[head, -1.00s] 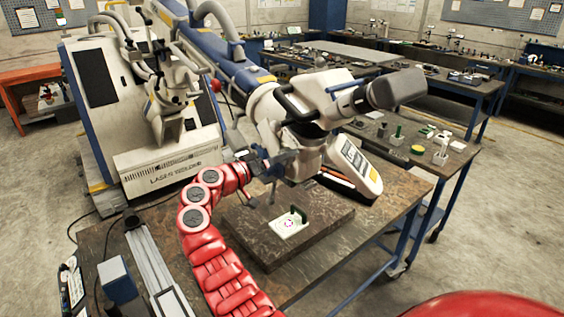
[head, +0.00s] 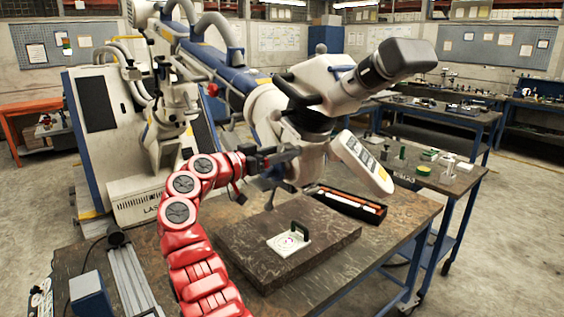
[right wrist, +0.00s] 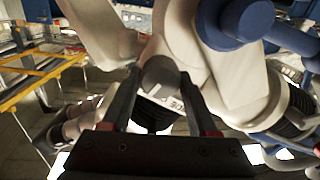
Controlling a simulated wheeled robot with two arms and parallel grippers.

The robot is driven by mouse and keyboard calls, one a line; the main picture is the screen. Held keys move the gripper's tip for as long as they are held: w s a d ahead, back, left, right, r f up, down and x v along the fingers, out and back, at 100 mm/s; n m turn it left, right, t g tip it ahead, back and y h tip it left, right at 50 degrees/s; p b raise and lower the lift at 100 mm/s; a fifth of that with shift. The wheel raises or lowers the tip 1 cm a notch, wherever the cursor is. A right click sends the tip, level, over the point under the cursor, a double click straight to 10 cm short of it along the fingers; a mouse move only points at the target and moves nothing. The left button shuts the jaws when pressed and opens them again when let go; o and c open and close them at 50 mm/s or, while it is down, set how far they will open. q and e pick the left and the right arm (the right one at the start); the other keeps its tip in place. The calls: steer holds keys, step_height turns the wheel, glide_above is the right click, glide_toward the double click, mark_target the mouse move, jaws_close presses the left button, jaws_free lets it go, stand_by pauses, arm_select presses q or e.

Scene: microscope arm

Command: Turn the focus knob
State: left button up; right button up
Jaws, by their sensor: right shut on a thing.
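The microscope head (head: 312,95) hangs on a thick white and blue arm above the bench, with its eyepiece (head: 395,62) tilted up to the right. My right gripper (head: 280,160), on my red arm, is at the near-left underside of the head. In the right wrist view, its two dark fingers close on the sides of a short grey round knob (right wrist: 159,74), which looks like the focus knob. In the head view the knob is mostly hidden by the fingers. My left gripper is not in view.
A control panel (head: 362,165) hangs from the head's right side. An open tray (head: 350,205) lies behind the slab.

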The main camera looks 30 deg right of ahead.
stand_by(0.3)
steer(key=o, duration=1.4)
steer(key=shift+c, duration=0.2)
steer(key=shift+a, duration=0.1)
steer(key=s+a+b, duration=0.1)
steer(key=a+b, duration=0.2)
steer(key=a, duration=1.4)
steer(key=shift+s, duration=0.15)
steer(key=shift+a, duration=0.1)
